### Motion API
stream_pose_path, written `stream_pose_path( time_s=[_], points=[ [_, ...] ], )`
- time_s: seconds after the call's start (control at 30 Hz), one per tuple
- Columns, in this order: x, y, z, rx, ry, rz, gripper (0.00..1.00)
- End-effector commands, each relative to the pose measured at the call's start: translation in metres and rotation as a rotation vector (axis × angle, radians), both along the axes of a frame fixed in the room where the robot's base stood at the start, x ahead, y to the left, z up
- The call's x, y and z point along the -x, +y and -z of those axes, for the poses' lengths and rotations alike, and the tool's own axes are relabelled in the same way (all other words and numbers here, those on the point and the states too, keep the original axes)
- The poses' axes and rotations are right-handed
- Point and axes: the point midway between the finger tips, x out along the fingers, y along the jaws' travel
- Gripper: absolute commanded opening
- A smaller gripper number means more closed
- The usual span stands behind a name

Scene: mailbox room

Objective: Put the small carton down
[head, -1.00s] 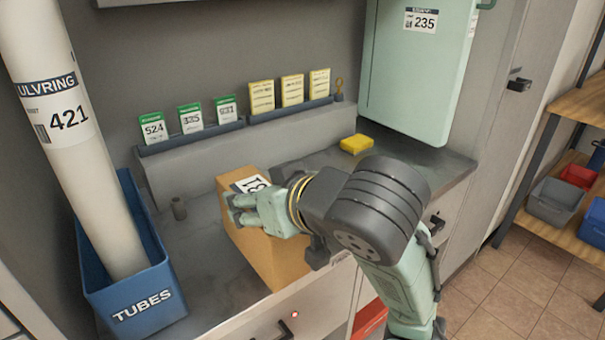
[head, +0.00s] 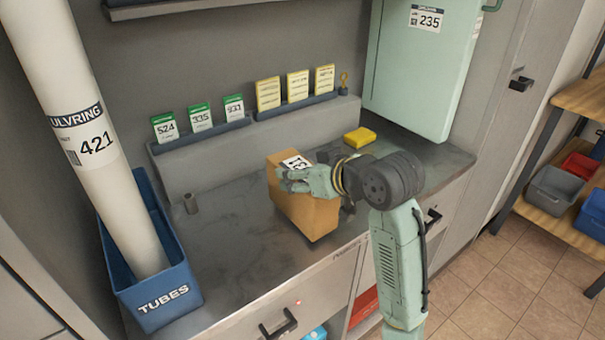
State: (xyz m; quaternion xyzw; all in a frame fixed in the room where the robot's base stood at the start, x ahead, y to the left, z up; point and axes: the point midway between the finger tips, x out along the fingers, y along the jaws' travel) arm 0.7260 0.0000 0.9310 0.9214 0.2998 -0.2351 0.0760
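The small carton (head: 305,211) is a brown box with a white printed label on top. It is upright over the front part of the grey counter (head: 232,238), right of the blue tubes bin. Its lower edge is close to the counter top, and I cannot tell whether it touches. My gripper (head: 299,180) reaches in from the right and is shut on the upper part of the carton, its pale green fingers across the label end. The far finger side is partly hidden.
A blue TUBES bin (head: 165,292) holds a tall white tube (head: 84,130) on the left. Card racks (head: 200,135) line the back ledge. Counter left of the carton is clear.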

Motion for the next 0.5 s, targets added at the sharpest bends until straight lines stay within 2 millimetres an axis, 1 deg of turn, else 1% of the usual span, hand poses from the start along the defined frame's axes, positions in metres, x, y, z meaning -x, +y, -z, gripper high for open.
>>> stream_pose_path(
  time_s=[0.1,0.37,0.5],
  points=[
    [0.000,0.000,0.010,-0.002,0.000,0.002,0.00],
    [0.000,0.000,0.011,0.000,-0.003,0.001,0.00],
    [0.000,0.000,0.016,0.000,-0.002,0.000,0.00]
  ],
)
